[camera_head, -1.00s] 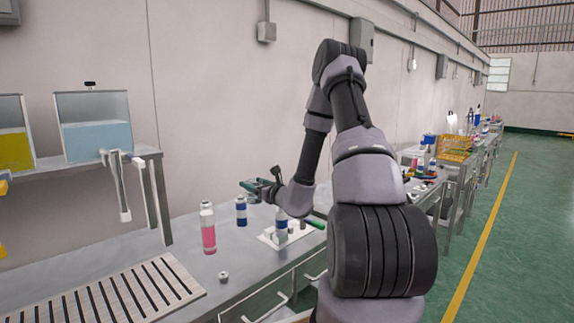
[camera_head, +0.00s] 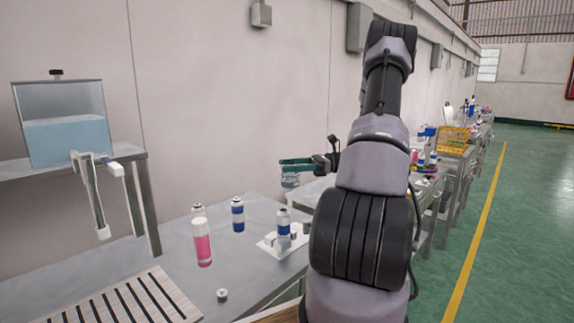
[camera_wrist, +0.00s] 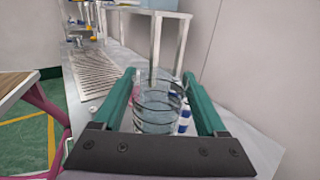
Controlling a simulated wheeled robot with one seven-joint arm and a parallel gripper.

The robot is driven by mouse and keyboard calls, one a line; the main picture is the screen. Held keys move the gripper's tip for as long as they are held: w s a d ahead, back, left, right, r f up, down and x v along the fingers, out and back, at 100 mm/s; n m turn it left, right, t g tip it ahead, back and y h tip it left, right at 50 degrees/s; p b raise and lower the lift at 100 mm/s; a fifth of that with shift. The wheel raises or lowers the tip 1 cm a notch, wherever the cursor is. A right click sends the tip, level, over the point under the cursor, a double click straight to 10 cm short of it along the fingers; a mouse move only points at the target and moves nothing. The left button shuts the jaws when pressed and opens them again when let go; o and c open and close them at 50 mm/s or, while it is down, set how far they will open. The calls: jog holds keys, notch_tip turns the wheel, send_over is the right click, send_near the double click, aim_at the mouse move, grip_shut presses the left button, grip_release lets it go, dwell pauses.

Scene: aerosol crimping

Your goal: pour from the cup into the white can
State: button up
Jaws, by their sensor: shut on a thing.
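A clear, ringed cup (camera_wrist: 158,112) is between the two green fingers of my gripper (camera_wrist: 158,78), which is shut on it. In the head view my gripper (camera_head: 284,165) holds the cup (camera_head: 290,181) roughly upright above the bench; its contents are not clear. A can with a white top and pink lower part (camera_head: 202,242) stands on the bench to the left of the cup. A blue-and-white can (camera_head: 237,214) stands behind it. Another blue-and-white can (camera_head: 283,221) stands on a small white plate (camera_head: 270,247). No plain all-white can is distinct.
A tank of light blue liquid (camera_head: 65,135) sits on a raised shelf at left, with a white dispenser (camera_head: 92,195) beside it. A slotted panel (camera_head: 130,302) and a small metal cap (camera_head: 222,295) lie on the bench. The wall rises close behind.

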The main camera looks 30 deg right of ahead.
aim_at(291, 183)
jog(key=shift+f, duration=2.5)
jog(key=shift+r+n+h, duration=0.25)
jog(key=shift+n+h, duration=0.15)
jog(key=shift+h, duration=0.1)
jog(key=shift+a+r+n+h, duration=0.1)
jog(key=shift+r+n+h, duration=0.15)
jog(key=shift+h, duration=0.25)
jog(key=shift+f+n+g+h, duration=0.1)
jog(key=shift+n+g+h, duration=0.25)
jog(key=shift+h, duration=0.15)
jog(key=shift+s+f, duration=0.1)
jog(key=shift+d+f, duration=0.1)
jog(key=shift+d, duration=0.2)
jog(key=shift+a+f+n+h, duration=0.1)
jog(key=shift+f+n+h, duration=0.2)
jog(key=shift+f+h, duration=0.45)
